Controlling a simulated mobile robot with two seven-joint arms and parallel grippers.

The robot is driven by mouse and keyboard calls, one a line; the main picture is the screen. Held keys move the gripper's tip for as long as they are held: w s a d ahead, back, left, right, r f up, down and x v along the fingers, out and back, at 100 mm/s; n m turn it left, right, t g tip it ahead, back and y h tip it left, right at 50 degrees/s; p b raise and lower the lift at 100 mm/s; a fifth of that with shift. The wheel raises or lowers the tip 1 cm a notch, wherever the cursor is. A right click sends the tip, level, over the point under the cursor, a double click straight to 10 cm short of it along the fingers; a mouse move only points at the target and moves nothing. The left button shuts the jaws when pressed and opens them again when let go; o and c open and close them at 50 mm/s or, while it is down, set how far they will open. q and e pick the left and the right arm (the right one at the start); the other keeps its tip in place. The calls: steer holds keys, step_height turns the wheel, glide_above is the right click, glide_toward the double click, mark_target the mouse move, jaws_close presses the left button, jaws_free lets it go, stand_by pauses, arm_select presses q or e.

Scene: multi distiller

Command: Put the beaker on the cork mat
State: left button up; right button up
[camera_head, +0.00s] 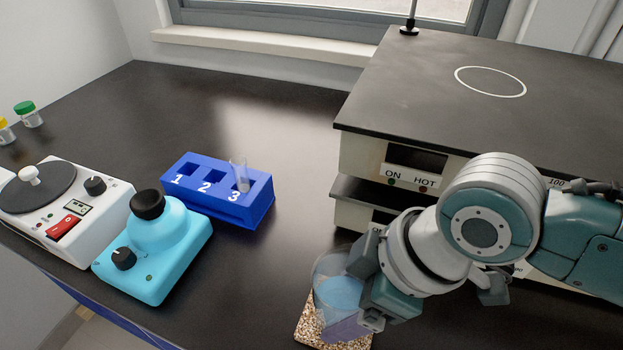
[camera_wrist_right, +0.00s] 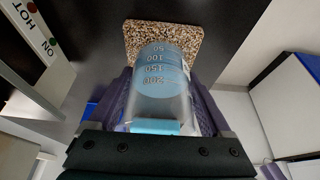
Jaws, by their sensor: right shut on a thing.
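The clear beaker (camera_head: 338,292) with blue liquid is at the bottom centre of the head view, roughly upright. My right gripper (camera_head: 352,288) is shut on it, with a finger on each side. The speckled cork mat (camera_head: 306,324) lies under the beaker, partly hidden by it. In the right wrist view the beaker (camera_wrist_right: 160,75), with its volume marks, sits between my fingers, and its far end overlaps the cork mat (camera_wrist_right: 185,32). I cannot tell whether its base touches the mat. My left gripper is out of view.
A hot plate device (camera_head: 430,90) stands close behind my right arm. A blue numbered rack (camera_head: 225,212) holds a tube in slot 3. A light-blue mixer (camera_head: 155,260) and a white stirrer (camera_head: 60,205) stand at left. The bench between the rack and mat is clear.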

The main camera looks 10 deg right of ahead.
steer(key=shift+f, duration=0.15)
steer(key=o, duration=1.4)
